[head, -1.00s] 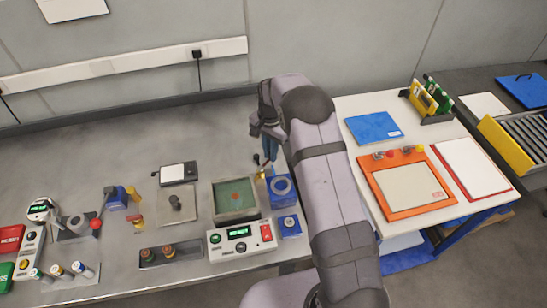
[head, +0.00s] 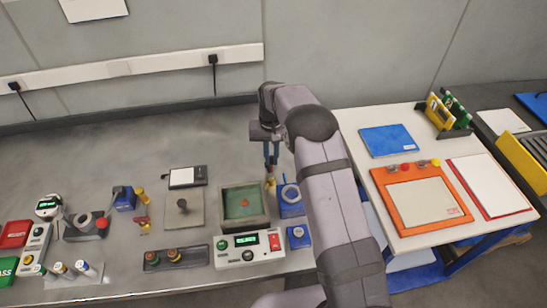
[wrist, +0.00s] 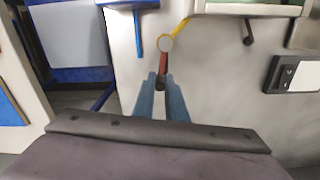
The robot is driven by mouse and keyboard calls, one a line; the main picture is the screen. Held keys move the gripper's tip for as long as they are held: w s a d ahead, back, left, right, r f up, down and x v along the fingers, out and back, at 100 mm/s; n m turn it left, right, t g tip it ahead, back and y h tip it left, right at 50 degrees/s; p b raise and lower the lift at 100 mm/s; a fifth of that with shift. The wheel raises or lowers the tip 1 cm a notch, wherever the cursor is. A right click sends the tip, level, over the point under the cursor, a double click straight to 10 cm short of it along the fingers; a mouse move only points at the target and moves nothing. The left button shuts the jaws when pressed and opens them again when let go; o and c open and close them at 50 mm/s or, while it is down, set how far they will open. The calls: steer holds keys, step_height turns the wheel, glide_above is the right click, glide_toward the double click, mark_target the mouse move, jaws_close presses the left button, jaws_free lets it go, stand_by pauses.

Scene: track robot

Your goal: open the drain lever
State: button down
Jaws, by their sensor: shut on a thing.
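The drain lever (wrist: 163,63) is a short red handle with a dark end, in the wrist view just ahead of my fingers. It sits at a round pale end of a yellow drain pipe (wrist: 181,27). The pipe's yellow fitting (head: 271,182) shows in the head view at the right of a grey tank (head: 225,214) with green contents. My gripper (wrist: 161,82) is shut on the lever's dark end, between its two blue fingers. In the head view my gripper (head: 271,162) points down over the fitting. The lever itself is hard to make out there.
A blue block with a ring (head: 290,198) stands right of the tank, close to my fingers. A control box with a green display (head: 247,248) is in front. A black-and-white device (head: 187,177) lies left. Bare bench (head: 150,130) is behind the tank.

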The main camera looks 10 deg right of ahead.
mark_target(271, 157)
steer(key=shift+w+a, duration=0.1)
stand_by(0.3)
steer(key=c, duration=1.8)
jaws_free()
steer(key=shift+o, duration=0.2)
steer(key=shift+r, duration=0.1)
step_height(271, 157, up, 7)
steer(key=shift+f+b, duration=0.1)
steer(key=shift+b, duration=1)
steer(key=shift+r, duration=0.25)
